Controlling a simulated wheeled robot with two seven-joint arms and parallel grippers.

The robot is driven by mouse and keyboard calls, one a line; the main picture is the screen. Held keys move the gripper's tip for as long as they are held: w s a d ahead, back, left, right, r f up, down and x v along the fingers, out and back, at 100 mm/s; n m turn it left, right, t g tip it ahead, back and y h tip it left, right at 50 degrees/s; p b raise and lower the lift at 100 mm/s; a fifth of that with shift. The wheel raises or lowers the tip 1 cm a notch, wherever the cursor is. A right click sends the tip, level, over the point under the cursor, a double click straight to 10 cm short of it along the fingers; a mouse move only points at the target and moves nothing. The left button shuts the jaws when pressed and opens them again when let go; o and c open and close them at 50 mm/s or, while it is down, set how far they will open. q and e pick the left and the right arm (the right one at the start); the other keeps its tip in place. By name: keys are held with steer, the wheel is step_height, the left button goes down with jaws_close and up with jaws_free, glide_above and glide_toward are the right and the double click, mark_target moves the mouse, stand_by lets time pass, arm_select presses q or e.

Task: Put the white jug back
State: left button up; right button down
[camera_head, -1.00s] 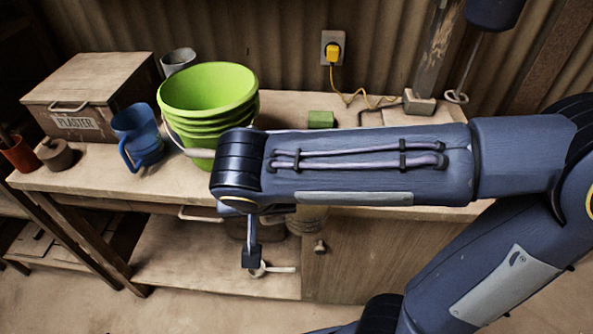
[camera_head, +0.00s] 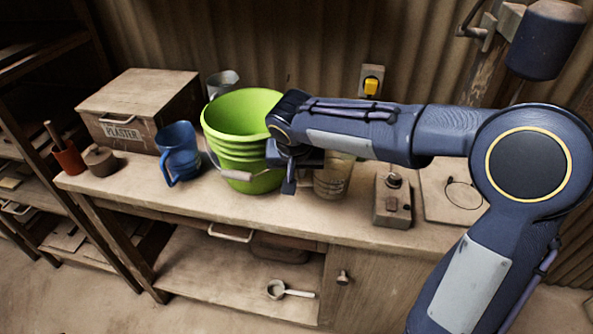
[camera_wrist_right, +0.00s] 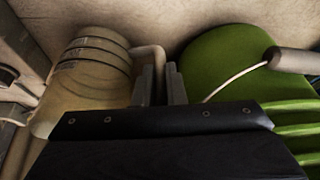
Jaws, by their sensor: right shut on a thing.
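The white jug (camera_head: 332,180), a pale, see-through vessel with markings, is on or just above the bench top, right of the green buckets (camera_head: 238,150). I cannot tell whether it touches the bench. My right gripper (camera_head: 289,185) is between the buckets and the jug, partly hidden by its own wrist. In the right wrist view the jug (camera_wrist_right: 90,75) is at the left, ribbed, and its handle (camera_wrist_right: 150,54) runs between the two fingers of the gripper (camera_wrist_right: 160,85), which are shut on it. My left gripper is out of view.
The green buckets (camera_wrist_right: 215,65) are close beside the fingers. A blue jug (camera_head: 180,152), a plaster box (camera_head: 140,110) and a grey cup (camera_head: 221,82) stand further left. A small device (camera_head: 393,205) stands right of the jug. A scoop (camera_head: 285,290) lies on the lower shelf.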

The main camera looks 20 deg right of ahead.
steer(key=shift+w+f, duration=0.1)
steer(key=shift+f, duration=0.65)
steer(key=shift+f+b, duration=0.2)
steer(key=shift+b, duration=0.1)
steer(key=c, duration=1.5)
jaws_free()
steer(key=shift+r, duration=0.1)
